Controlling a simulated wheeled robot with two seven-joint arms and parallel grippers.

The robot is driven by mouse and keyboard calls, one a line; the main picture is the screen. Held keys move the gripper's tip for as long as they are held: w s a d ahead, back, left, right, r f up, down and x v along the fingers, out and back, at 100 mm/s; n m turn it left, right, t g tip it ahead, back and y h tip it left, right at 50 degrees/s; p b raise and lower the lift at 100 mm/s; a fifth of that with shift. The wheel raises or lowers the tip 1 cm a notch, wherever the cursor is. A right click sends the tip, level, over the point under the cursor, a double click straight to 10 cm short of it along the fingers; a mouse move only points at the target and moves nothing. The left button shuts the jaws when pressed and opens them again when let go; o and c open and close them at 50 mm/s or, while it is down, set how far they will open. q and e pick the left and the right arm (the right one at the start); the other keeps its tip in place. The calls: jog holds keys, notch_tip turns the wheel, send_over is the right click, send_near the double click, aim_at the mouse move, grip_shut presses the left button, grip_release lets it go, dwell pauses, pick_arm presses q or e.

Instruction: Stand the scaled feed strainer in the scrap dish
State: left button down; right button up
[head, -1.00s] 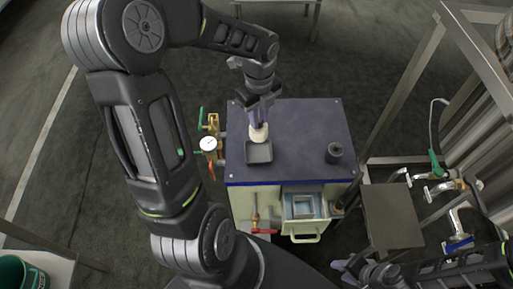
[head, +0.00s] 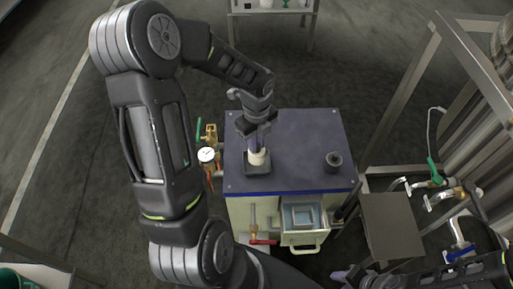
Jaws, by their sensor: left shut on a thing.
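My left gripper (head: 257,142) is shut on a pale, cream-coloured strainer (head: 258,158) and points down over the cabinet top. The strainer looks upright, and its lower end is over or in the dark square scrap dish (head: 250,171). I cannot tell whether it touches the dish floor. The strainer and gripper hide the back of the dish. My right gripper (head: 342,275) shows only partly at the bottom edge, away from the cabinet, and its jaws are unclear.
The dish stands on a dark blue cabinet top (head: 300,135). A dark round fitting (head: 333,161) stands to the right. An open drawer (head: 302,217) juts out in front. A gauge (head: 206,154) and valves are at the left, with pipework and a metal frame at the right.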

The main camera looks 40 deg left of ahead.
pick_arm(q)
jog(key=shift+f, duration=1.5)
jog(key=shift+f, duration=0.15)
jog(key=c, duration=1.3)
grip_release()
notch_tip(320, 180, up, 12)
jog(key=shift+r+p, duration=0.2)
jog(key=shift+p, duration=0.3)
